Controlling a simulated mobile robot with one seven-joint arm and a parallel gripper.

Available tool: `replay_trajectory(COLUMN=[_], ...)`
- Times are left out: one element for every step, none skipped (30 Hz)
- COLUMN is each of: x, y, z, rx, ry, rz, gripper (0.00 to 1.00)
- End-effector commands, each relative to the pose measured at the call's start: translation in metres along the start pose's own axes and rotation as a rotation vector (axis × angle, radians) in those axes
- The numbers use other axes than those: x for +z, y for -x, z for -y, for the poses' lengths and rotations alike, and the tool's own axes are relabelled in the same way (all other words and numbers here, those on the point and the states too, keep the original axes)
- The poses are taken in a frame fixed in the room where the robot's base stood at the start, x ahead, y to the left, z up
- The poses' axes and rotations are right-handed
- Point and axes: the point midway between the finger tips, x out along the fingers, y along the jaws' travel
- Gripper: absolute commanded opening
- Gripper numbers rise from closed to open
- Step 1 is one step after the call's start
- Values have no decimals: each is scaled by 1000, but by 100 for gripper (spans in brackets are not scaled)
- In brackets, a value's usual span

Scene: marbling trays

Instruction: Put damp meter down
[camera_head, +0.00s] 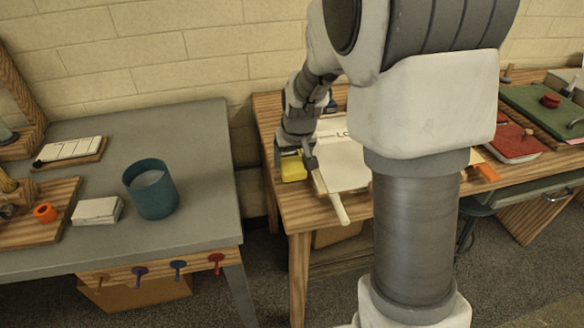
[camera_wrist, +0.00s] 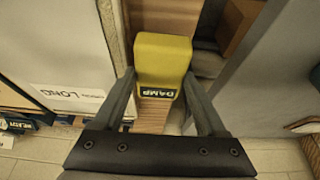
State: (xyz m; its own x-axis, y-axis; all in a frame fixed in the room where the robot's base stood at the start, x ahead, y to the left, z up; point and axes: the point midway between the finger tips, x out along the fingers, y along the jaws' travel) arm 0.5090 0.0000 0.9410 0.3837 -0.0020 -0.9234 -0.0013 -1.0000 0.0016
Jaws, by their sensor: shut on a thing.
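The damp meter is a yellow block with a dark "DAMP" label, seen between the fingers in the wrist view (camera_wrist: 163,50). My gripper (camera_wrist: 160,82) is shut on it, with one finger on each side. In the head view the yellow meter (camera_head: 293,168) shows below my gripper (camera_head: 297,148) at the left end of the wooden table (camera_head: 300,217). Wood grain shows beneath the meter in the wrist view. I cannot tell whether the meter touches the tabletop. Part of the gripper's fingers is hard to make out in the head view.
A pale board marked "LO..." (camera_head: 345,160) lies just right of the meter, with a pale rod (camera_head: 332,195) along its left side. A gap separates this table from the grey bench (camera_head: 205,150), which holds a teal pot (camera_head: 151,190) and a white block (camera_head: 98,211).

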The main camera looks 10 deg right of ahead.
Motion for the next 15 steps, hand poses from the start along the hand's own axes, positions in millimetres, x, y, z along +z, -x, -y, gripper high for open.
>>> replay_trajectory(x=[5,7,10,11,12,12,12,12,12,12,12,12,12,12,13], y=[-10,-15,-20,-24,-26,-28,-28,-28,-27,-27,-27,-27,-27,-28,-30], z=[0,0,0,0,0,0,0,0,0,0,0,0,0,0,-1], rx=[1,1,1,0,1,1,1,1,1,1,1,1,1,1,1], ry=[0,-1,-2,-2,-1,-1,0,0,0,0,0,0,0,0,0], rz=[5,5,5,4,3,2,1,1,0,0,1,1,1,1,1], gripper=[30,30,30,30,30,30,30,30,30,30,30,30,30,30,30])
